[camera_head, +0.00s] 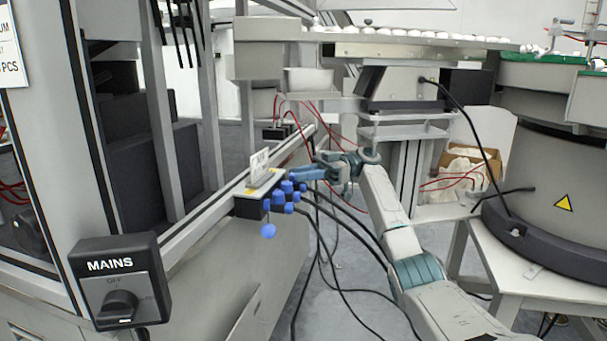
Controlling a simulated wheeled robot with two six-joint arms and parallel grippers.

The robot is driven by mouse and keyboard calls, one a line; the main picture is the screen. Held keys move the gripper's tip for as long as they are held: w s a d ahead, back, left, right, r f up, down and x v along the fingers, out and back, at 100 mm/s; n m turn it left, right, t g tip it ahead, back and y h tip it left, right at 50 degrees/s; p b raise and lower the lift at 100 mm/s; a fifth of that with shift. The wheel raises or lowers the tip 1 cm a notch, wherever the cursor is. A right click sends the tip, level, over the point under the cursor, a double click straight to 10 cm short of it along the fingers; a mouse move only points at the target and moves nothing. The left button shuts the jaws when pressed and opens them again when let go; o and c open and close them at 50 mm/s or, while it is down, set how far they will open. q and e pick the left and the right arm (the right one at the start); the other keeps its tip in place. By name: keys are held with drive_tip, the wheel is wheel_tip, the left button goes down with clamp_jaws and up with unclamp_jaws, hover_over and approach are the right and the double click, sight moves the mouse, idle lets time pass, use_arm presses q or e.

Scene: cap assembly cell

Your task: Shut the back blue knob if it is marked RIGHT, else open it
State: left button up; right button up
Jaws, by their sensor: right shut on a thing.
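A small valve block (247,209) with several blue knobs (279,198) is fixed to the side rail of the machine on the left. A white label card (259,163) stands upright on the block; its lettering is too small to read surely. My right gripper (297,174) reaches in from the right at the back end of the knob group. It is shut on the back blue knob, which its fingers largely hide. The marking on that knob and its exact turn cannot be made out. My left gripper is not in view.
A MAINS switch box (118,282) sticks out at the front left. Dark hoses (318,240) hang below the knobs. A round feeder (555,160) stands on a white table at the right.

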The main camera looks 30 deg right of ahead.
idle(0.3)
drive_tip(key=o, duration=1)
